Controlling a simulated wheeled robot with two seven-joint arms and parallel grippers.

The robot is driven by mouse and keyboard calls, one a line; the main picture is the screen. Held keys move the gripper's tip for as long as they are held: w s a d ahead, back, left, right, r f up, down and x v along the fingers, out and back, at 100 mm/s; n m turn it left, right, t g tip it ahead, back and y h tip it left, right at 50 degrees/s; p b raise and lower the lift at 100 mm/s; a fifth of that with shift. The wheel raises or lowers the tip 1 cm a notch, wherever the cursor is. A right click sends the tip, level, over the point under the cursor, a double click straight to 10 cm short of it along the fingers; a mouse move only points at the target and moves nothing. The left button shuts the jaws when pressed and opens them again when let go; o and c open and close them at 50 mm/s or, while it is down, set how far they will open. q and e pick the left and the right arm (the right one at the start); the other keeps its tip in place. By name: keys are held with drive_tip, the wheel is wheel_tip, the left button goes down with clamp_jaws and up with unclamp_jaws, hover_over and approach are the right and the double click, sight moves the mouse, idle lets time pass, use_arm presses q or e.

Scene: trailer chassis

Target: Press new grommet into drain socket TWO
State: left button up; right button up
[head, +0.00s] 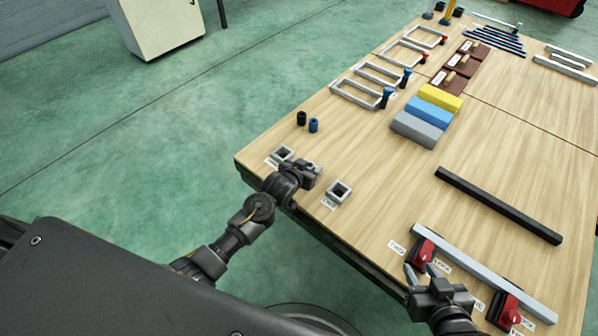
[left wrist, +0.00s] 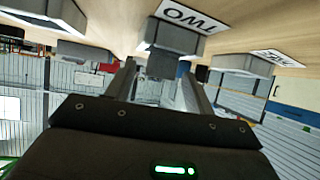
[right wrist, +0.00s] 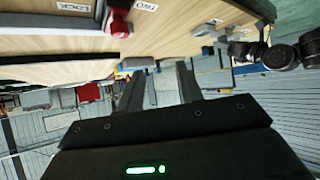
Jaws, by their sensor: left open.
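Drain socket TWO, a square grey socket (left wrist: 174,38), stands behind its TWO label (left wrist: 182,13) in the left wrist view; in the head view my left gripper hides it. My left gripper (head: 312,170) is open at that socket. A dark block (left wrist: 162,64), perhaps a grommet, shows between its fingers against the socket; I cannot tell whether it is seated. Grey sockets stand on either side (head: 283,153) (head: 339,191). A black grommet (head: 301,118) and a blue grommet (head: 313,125) stand on the table. My right gripper (head: 422,270) is open and empty.
A grey rail (head: 485,273) with red clamps (head: 424,252) lies by my right gripper. A black bar (head: 498,205) lies further back. Yellow, blue and grey blocks (head: 428,112) and grey frames fill the far side of the wooden table (head: 400,180). Its middle is clear.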

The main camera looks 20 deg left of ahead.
use_arm(q)
drive_tip(key=p+v, duration=0.2)
drive_tip(key=v, duration=0.9)
drive_tip(key=shift+p, duration=0.4)
use_arm(e)
drive_tip(key=s+d+f+m+g+h, duration=0.1)
drive_tip(key=s+d+f+g+h, duration=0.2)
drive_tip(key=s+d+f+g, duration=0.2)
drive_tip(key=shift+s+d+m+g, duration=0.4)
drive_tip(key=shift+s+d+g, duration=0.65)
drive_tip(key=shift+s, duration=1.2)
use_arm(q)
drive_tip(key=s+a+g+y, duration=0.1)
drive_tip(key=s+a+g, duration=0.2)
drive_tip(key=s, duration=1)
drive_tip(key=s+a+g+y, duration=0.1)
drive_tip(key=s+a+g, duration=0.2)
drive_tip(key=s, duration=1.1)
drive_tip(key=shift+s+a+g, duration=0.15)
drive_tip(key=shift+a+g, duration=0.1)
drive_tip(key=shift+g, duration=0.95)
